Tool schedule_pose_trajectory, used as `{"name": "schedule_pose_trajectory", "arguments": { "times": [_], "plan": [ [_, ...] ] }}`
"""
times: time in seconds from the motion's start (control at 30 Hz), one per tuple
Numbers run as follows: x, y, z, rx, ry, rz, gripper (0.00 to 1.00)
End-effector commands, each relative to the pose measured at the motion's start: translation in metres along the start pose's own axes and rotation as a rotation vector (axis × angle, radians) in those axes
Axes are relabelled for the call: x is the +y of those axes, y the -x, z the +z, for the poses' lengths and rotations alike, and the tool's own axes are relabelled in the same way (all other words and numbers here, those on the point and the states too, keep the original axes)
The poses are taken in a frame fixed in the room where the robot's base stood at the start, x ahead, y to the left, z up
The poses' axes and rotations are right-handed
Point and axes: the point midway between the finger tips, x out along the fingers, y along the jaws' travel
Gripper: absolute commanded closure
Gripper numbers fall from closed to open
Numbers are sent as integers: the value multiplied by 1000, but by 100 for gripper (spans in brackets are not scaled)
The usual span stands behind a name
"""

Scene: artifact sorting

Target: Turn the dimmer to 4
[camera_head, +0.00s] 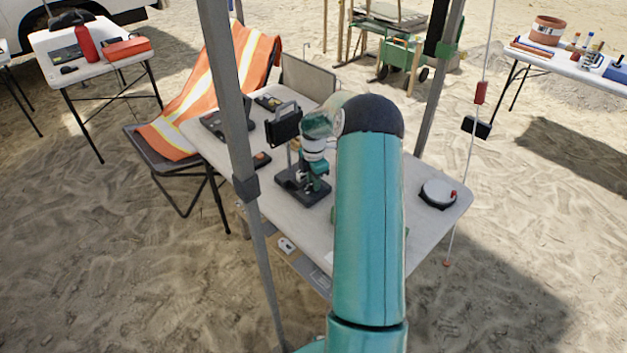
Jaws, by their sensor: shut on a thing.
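A microscope-like instrument with a dark base (289,182) and a black screen (283,126) stands upright on the white folding table (428,226). My teal arm rises through the middle of the view and bends down at the instrument. My gripper (306,181) is small and low against the instrument, just above its base. It is shut on a small part there, which I take to be the dimmer. The fingertips, the dimmer's face and its numbers are too small or hidden to read, so its setting cannot be told.
A round black-and-white device (438,193) lies at the table's right end. Dark cases (226,122) lie at its far left. A grey canopy pole (236,130) stands close in front of the table's left side. A cord (466,170) hangs at the right. My arm hides the table's middle.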

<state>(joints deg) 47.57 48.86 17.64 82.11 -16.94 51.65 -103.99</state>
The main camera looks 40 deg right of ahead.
Motion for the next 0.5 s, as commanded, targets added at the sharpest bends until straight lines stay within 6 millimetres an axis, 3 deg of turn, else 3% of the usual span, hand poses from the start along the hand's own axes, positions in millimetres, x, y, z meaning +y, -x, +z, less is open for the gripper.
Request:
{"name": "schedule_pose_trajectory", "arguments": {
  "times": [0.5],
  "plan": [
    [1, 0, -1, 0, -489, 1, 98]
  ]
}}
